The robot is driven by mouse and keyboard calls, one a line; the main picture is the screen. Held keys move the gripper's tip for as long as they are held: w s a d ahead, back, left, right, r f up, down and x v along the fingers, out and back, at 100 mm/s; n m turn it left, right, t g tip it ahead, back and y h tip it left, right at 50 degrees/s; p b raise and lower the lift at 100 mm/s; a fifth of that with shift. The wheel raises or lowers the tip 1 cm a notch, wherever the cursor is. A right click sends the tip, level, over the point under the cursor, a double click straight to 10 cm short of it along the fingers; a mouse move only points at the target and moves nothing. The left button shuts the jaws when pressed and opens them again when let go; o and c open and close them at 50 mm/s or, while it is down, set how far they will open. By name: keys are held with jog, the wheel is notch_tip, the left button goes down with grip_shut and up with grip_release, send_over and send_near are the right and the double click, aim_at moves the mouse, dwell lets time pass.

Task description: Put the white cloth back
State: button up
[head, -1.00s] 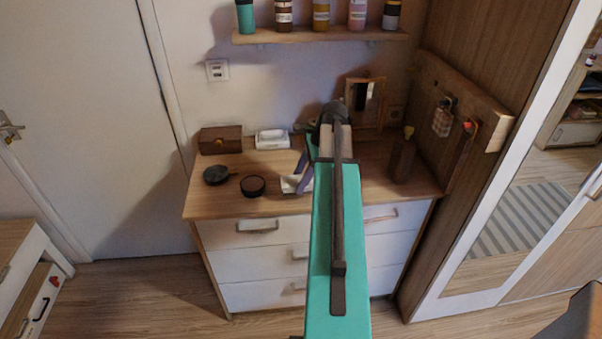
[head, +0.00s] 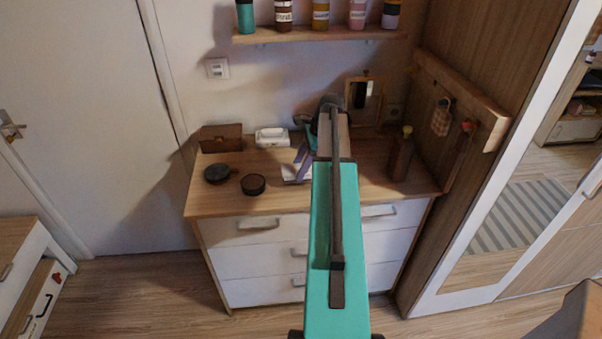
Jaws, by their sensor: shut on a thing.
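The white cloth (head: 290,173) is a small pale patch at the top of the chest of drawers, left of my arm. My gripper (head: 299,169), with purple fingers, is at the cloth and shut on it. My arm hides the right side of the gripper. I cannot tell whether the cloth touches the wooden top or hangs just above it.
On the chest of drawers (head: 220,202) stand a brown box (head: 221,138), a white case (head: 272,138), two dark round containers (head: 216,174) (head: 253,184) and a brown bottle (head: 401,155). A shelf (head: 320,35) with several bottles hangs above. The front left top is clear.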

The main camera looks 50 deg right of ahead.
jog(key=shift+f+p, duration=0.75)
jog(key=shift+f, duration=1)
jog(key=shift+f, duration=0.1)
jog(key=o, duration=0.9)
jog(key=shift+r, duration=0.25)
jog(key=shift+b+v, duration=1.8)
jog(key=shift+v, duration=4.1)
